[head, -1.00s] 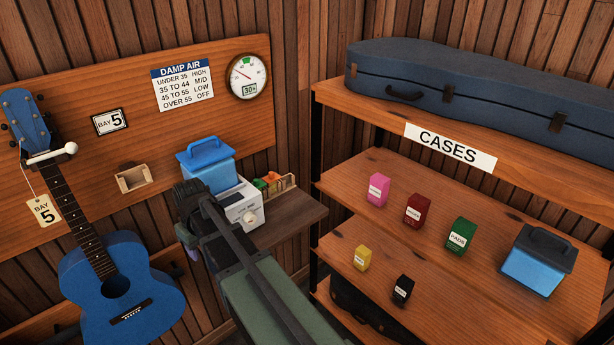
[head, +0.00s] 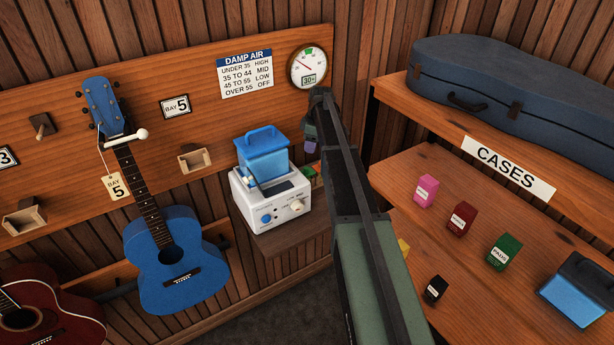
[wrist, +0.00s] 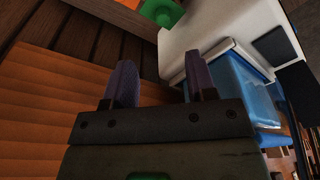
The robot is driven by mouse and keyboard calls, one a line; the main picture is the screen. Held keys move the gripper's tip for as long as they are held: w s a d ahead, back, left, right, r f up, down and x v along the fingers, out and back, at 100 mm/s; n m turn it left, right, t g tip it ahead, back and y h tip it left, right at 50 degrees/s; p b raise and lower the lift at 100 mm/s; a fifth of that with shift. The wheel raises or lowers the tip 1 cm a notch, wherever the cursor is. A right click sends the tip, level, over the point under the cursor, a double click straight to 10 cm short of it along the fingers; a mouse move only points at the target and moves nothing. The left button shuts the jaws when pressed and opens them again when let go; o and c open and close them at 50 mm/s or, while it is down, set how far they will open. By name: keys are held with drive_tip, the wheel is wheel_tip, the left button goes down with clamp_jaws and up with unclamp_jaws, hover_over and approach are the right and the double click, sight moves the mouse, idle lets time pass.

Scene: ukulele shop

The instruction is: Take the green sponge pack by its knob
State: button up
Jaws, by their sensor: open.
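The green sponge pack (wrist: 160,12) shows at the top edge of the wrist view, with a raised round knob on its face; part of it is cut off. In the head view my arm mostly hides the small packs beside the white machine, and only bits of green and orange show. My gripper (wrist: 160,82) is open and empty, its two purple fingers apart. The pack lies beyond the fingertips and is not between them. In the head view my gripper (head: 310,143) hangs just right of the blue tank, above the packs.
The white machine (head: 268,205) carries a blue tank (head: 262,162) with a handle, close to my fingers' side. A blue ukulele (head: 175,262) hangs left. Small boxes, including a green one (head: 503,252), stand on the right shelf.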

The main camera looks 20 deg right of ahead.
sight(307, 168)
drive_tip(key=f+b, duration=0.3)
drive_tip(key=a+f+b, duration=0.1)
drive_tip(key=f+b, duration=0.7)
drive_tip(key=shift+w+a+f, duration=0.1)
drive_tip(key=shift+w+a, duration=0.2)
drive_tip(key=shift+w, duration=0.1)
drive_tip(key=shift+r, duration=0.3)
clamp_jaws()
